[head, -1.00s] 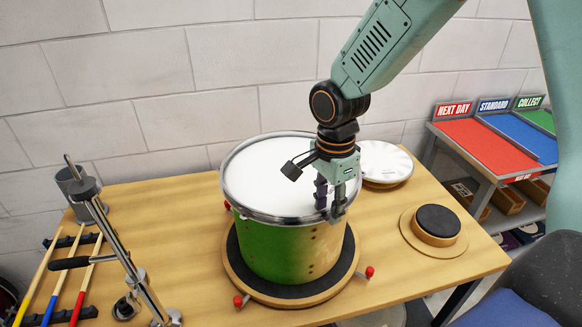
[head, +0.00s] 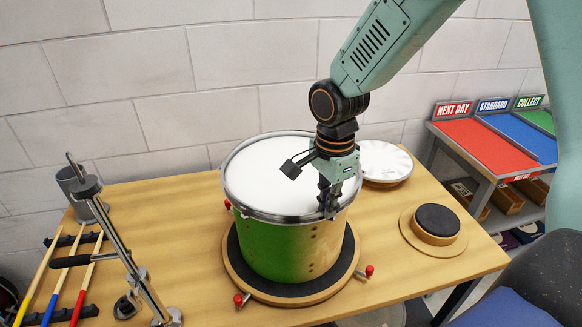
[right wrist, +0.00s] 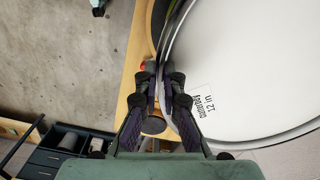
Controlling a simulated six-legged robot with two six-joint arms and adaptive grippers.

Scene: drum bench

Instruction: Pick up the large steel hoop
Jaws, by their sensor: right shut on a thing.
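The large steel hoop (head: 233,197) is a shiny ring lying around the top of the green drum (head: 275,250), around its white head (head: 275,165). My right gripper (head: 328,208) is at the hoop's front right edge, pointing down, with its fingers shut on the rim. In the right wrist view the fingers (right wrist: 161,88) close on either side of the hoop (right wrist: 172,50), and the white head with printed text fills the right side. The hoop still sits level on the drum. My left gripper is not in view.
The drum stands on a round dark-topped wooden base (head: 253,283) with red knobs. A second white drum head (head: 384,161) lies behind, and a small black pad (head: 437,222) at right. A metal stand (head: 125,240) and coloured sticks (head: 62,275) are at left. A shelf with coloured trays (head: 480,143) stands right.

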